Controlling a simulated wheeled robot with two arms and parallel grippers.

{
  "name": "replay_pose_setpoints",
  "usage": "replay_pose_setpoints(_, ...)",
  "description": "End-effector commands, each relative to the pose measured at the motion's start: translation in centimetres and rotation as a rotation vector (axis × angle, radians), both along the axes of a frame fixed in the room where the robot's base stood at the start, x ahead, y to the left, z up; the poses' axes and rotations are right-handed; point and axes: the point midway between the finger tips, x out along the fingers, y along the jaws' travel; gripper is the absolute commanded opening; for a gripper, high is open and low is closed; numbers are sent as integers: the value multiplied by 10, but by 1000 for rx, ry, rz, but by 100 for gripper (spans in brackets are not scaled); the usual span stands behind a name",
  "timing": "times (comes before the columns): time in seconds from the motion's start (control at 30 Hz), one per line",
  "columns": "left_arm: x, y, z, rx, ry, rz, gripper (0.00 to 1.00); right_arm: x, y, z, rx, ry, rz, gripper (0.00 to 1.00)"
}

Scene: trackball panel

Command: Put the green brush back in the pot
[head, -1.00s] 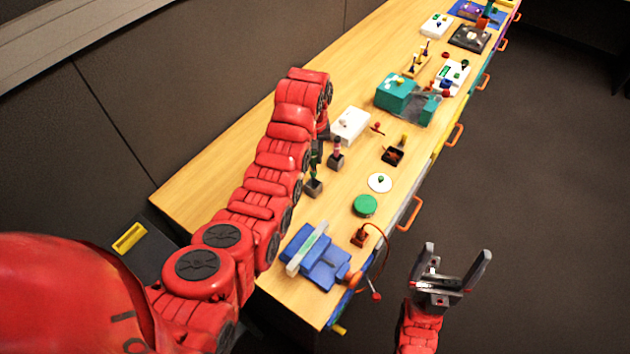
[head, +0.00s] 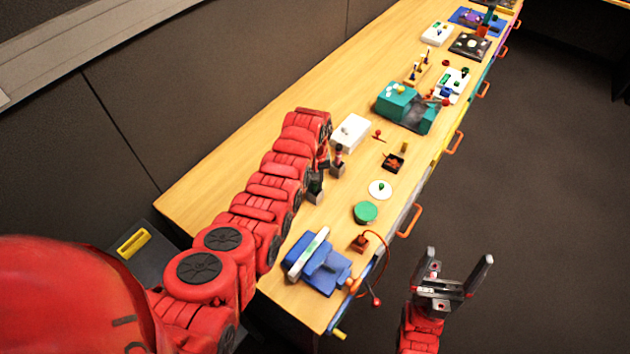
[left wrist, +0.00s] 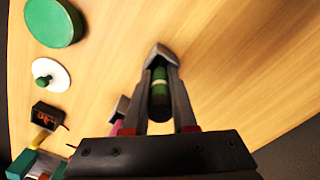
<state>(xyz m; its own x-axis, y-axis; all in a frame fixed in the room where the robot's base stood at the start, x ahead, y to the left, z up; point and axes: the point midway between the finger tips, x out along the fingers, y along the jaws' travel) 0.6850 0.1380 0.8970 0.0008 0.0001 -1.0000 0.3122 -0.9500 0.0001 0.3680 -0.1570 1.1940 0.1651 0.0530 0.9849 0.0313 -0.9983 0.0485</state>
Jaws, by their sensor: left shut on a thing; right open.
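The green brush (left wrist: 160,98) is dark green with a pale band. In the left wrist view it stands between the fingers of my left gripper (left wrist: 160,72), which is shut on it. The grey pot (left wrist: 163,53) is right at the brush's far end; I cannot tell how deep the brush sits in it. In the head view the grey pot (head: 315,196) stands on the table with the green brush (head: 316,182) right above or in it. My left gripper (head: 321,168) is partly hidden by its arm. My right gripper (head: 452,275) is open and empty, off the table's right side.
A second grey pot (head: 338,171) with a pink-topped brush stands close behind. A green disc (head: 365,212), a white disc (head: 380,189), a white box (head: 351,133) and a blue device (head: 320,264) are around. The table's left strip is bare.

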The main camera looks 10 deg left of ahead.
Motion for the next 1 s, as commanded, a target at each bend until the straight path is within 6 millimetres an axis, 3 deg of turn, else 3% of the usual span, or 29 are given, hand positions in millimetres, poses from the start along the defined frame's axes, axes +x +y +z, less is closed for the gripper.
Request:
replay_pose_setpoints(0.03,0,0,-4,0,0,0,0,0,0,-4,0,0,0,94)
replay_pose_setpoints(0.07,0,0,-3,0,0,0,29,0,0,-2,0,0,0,94)
replay_pose_setpoints(0.2,0,0,-2,0,0,0,54,0,0,-2,0,0,0,94)
replay_pose_setpoints(0.67,1,0,5,0,-3,0,55,0,0,-2,0,0,0,94)
replay_pose_setpoints(0.87,1,0,29,0,-6,0,55,0,0,-11,0,0,0,94)
replay_pose_setpoints(1.0,2,0,57,0,-9,0,55,0,0,-24,0,0,0,94)
